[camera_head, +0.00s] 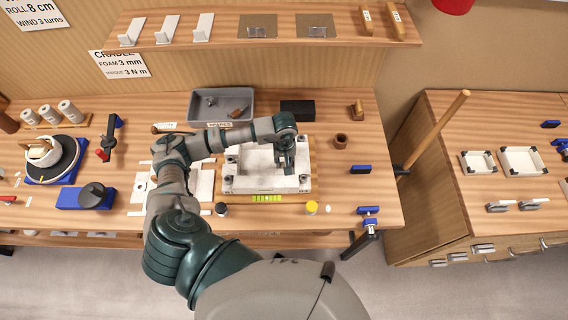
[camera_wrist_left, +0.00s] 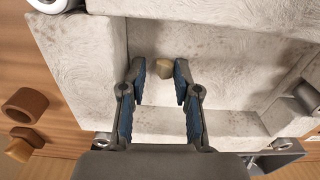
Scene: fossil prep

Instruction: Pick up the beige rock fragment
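The beige rock fragment (camera_wrist_left: 164,68) is a small faceted lump lying in the recess of a pale stone-like block (camera_wrist_left: 75,48). In the left wrist view my left gripper (camera_wrist_left: 161,75) is open, with one blue-padded finger on each side of the fragment and gaps between. I cannot tell exactly how high the fingertips are above the recess floor. In the head view the same gripper (camera_head: 288,170) reaches down over the block (camera_head: 236,184), and the fragment is hidden there. My right gripper is not in view.
A grey tray (camera_head: 250,96) with small pieces stands behind the block. A brown ring (camera_head: 341,141) sits on the bench to its right. A yellow-topped jar (camera_head: 312,207) and a dark-topped jar (camera_head: 221,209) stand in front. The bench's right part has free room.

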